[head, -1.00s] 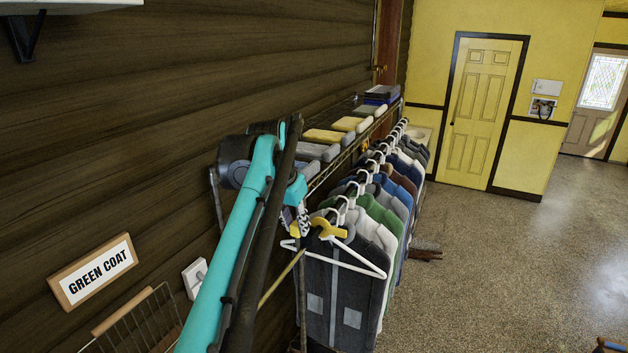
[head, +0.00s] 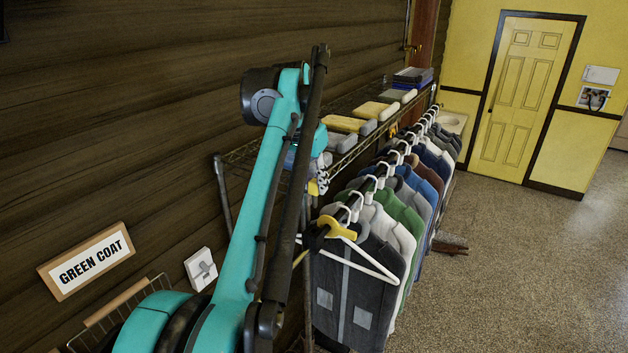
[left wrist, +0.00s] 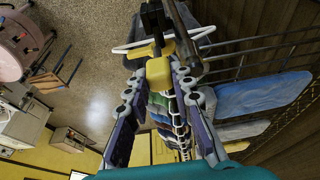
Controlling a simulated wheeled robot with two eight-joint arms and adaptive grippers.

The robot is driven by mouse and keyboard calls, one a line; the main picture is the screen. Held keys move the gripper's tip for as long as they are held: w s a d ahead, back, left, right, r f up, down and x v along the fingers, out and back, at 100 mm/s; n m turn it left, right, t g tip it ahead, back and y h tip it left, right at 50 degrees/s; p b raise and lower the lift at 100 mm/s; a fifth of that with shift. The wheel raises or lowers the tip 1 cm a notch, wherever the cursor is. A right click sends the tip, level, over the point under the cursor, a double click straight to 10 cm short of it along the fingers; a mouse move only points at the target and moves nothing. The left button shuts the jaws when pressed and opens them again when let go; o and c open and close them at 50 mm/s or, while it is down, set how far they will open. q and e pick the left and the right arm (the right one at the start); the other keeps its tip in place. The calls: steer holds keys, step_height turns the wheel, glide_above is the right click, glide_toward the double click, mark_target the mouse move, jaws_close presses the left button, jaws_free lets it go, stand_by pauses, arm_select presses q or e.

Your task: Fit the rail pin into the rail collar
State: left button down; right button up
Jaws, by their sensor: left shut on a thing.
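My left gripper (left wrist: 157,82) is shut on a yellow block, which I take to be the rail pin (left wrist: 159,72). In the head view, my left gripper (head: 318,175) is partly hidden by my own arm, at the near end of the clothes rack. A forked yellow piece (head: 335,229) shows by the nearest white hanger, above the dark garment. I cannot tell whether it belongs to the pin. A dark bar (left wrist: 187,40) runs just beyond the held block in the left wrist view. I cannot make out the rail collar for certain. My right gripper is out of view.
Several garments on white hangers (head: 371,262) fill the rail to the right. A wire shelf above holds folded items (head: 343,124). The wooden wall, a GREEN COAT sign (head: 87,262) and a switch plate (head: 201,269) are to the left. Open floor (head: 510,270) lies right.

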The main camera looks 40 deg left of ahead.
arm_select(q)
steer(key=shift+s+f+b, duration=0.5)
steer(key=shift+s+f, duration=0.05)
steer(key=shift+s, duration=0.05)
steer(key=shift+b+x, duration=0.65)
steer(key=shift+x, duration=0.55)
step_height(320, 180, down, 3)
steer(key=shift+r+b, duration=0.2)
steer(key=shift+b, duration=0.55)
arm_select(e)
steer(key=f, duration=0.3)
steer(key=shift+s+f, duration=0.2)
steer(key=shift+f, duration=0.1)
arm_select(q)
steer(key=shift+s, duration=0.15)
steer(key=shift+r, duration=0.1)
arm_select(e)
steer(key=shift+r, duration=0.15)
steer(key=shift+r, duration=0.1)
